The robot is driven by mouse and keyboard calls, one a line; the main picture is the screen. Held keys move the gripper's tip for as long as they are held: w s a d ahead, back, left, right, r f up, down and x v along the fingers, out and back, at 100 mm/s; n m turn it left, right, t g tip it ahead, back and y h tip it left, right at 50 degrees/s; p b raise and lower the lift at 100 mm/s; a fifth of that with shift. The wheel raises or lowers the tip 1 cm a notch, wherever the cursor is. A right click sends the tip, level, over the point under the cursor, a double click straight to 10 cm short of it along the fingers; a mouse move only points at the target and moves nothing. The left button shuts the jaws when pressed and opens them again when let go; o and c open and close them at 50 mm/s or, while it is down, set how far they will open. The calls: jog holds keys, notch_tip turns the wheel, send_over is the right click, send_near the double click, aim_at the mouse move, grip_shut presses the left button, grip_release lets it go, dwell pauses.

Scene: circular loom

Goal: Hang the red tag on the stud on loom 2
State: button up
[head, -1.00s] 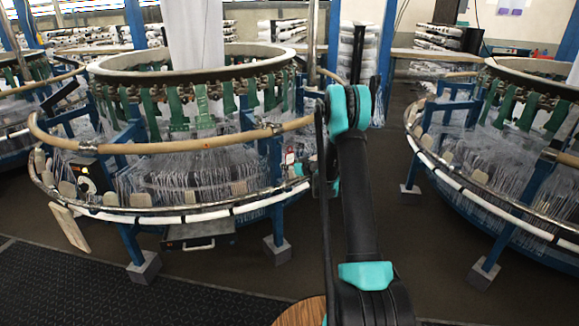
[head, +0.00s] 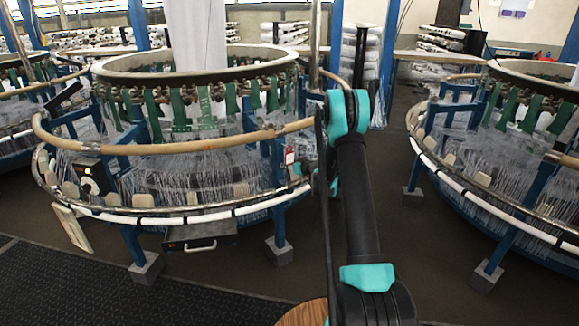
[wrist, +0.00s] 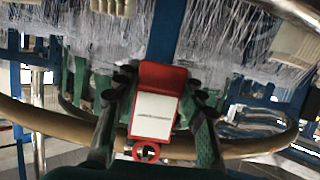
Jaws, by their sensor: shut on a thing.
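The red tag (wrist: 154,113) with a white label is between my gripper's fingers (wrist: 154,105) in the wrist view. My gripper is shut on it. The tag's red ring (wrist: 147,152) shows at the lower edge of that view. In the head view, the tag (head: 289,156) appears small, left of my arm and in front of the blue post of the central loom (head: 170,150). The gripper itself is mostly hidden there behind my arm. I cannot make out the stud in either view, and I cannot tell whether the tag touches the post.
The loom's tan rail (head: 180,147) and its lower white-and-chrome ring (head: 190,212) curve close to my gripper. Another loom (head: 500,150) stands at the right. Dark floor (head: 350,270) is open between them. A grey box with a handle (head: 200,236) hangs below the central loom.

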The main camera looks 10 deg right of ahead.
jog(key=shift+w, duration=0.2)
dwell(0.3)
jog(key=shift+f, duration=0.2)
dwell(0.3)
jog(key=o, duration=1.4)
jog(key=shift+c, duration=0.2)
jog(key=shift+s, duration=0.1)
jog(key=v, duration=0.8)
jog(key=shift+s+d+f, duration=0.2)
jog(key=shift+s, duration=0.2)
